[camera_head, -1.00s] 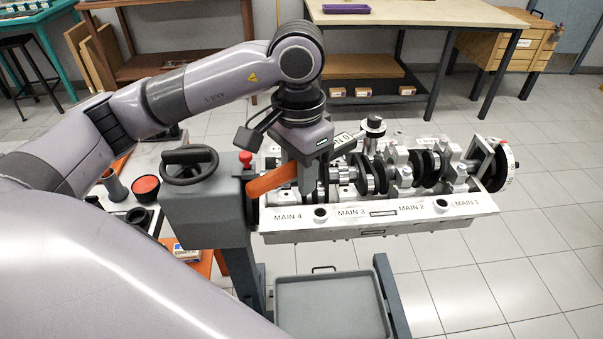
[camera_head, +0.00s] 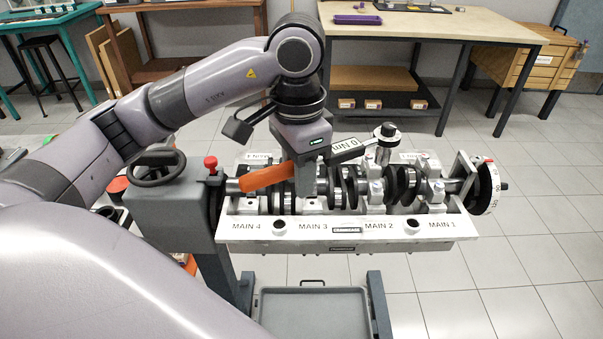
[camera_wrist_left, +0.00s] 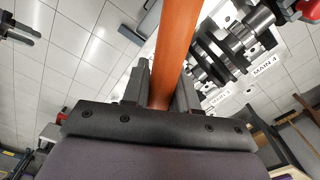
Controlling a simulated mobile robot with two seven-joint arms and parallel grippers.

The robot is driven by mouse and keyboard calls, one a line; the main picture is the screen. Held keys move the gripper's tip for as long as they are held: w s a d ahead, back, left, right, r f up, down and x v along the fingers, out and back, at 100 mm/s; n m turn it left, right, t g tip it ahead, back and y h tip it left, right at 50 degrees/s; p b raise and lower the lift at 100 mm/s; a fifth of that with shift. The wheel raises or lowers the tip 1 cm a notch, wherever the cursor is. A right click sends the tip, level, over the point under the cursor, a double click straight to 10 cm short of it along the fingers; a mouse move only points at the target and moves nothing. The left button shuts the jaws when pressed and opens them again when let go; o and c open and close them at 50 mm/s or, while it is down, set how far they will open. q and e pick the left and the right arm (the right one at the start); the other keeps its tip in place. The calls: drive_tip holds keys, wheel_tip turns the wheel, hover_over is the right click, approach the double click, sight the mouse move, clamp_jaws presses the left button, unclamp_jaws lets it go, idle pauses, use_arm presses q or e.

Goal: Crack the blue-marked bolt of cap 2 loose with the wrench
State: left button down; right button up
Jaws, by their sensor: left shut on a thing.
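My left gripper (camera_head: 308,190) is shut on the orange handle of the wrench (camera_head: 266,177), over the crankcase. The handle also runs up between the fingers in the left wrist view (camera_wrist_left: 175,50). The wrench's labelled dark bar reaches right to a round head (camera_head: 385,133), which stands above cap 2 (camera_head: 375,190), behind the MAIN 2 label. I cannot tell how the head sits on the bolt, and no blue mark can be made out. My right gripper does not show in the head view.
The crankcase (camera_head: 345,229) with its crankshaft lies on a stand, with a graduated disc (camera_head: 486,188) at its right end. A handwheel (camera_head: 157,165) and red knob (camera_head: 210,162) are at its left. A grey tray (camera_head: 312,292) is below. Floor to the right is clear.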

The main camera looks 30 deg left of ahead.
use_arm(q)
drive_tip(key=shift+w+d, duration=0.1)
drive_tip(key=shift+f+b, duration=1.25)
drive_tip(key=shift+f, duration=1.2)
drive_tip(key=shift+f+b, duration=1.05)
drive_tip(key=shift+b, duration=0.2)
drive_tip(key=shift+d, duration=0.1)
drive_tip(key=shift+s+d+n, duration=0.4)
drive_tip(key=shift+d+n, duration=0.2)
drive_tip(key=shift+d, duration=0.05)
drive_tip(key=shift+d, duration=0.1)
drive_tip(key=shift+s+d+n, duration=0.25)
drive_tip(key=shift+d+n, duration=0.35)
drive_tip(key=shift+d, duration=0.05)
